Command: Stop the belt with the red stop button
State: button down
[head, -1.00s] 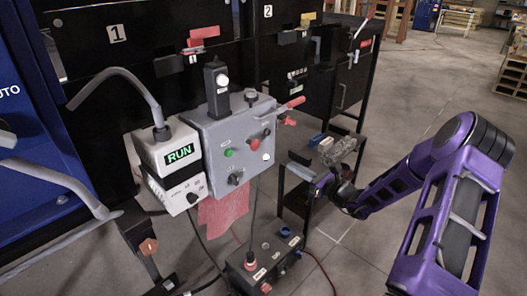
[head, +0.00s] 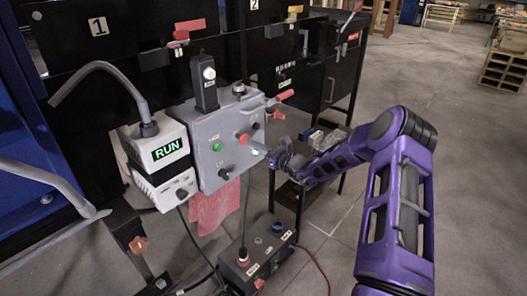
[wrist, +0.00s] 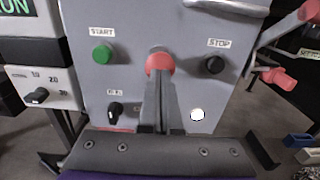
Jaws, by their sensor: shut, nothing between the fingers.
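The grey control box (head: 205,128) carries a red button (head: 243,138), which also shows in the wrist view (wrist: 153,65). A STOP label (wrist: 219,43) sits above a black button (wrist: 214,65), right of the red one. A green button (wrist: 103,54) under a START label is on the left. My gripper (wrist: 159,58) is shut and empty, its fingertips in front of the red button and covering part of it. I cannot tell whether they touch it. In the head view my gripper (head: 264,151) is just right of the box face. The display (head: 167,148) reads RUN in green.
A black knob (wrist: 115,109) and a white button (wrist: 197,114) sit lower on the panel. A red-handled lever (head: 285,95) juts from the box's right side. A black pedestal box (head: 258,265) stands on the floor below. Open floor lies to the right.

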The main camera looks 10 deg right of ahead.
jog(key=shift+w+a, duration=0.15)
jog(key=shift+w, duration=0.1)
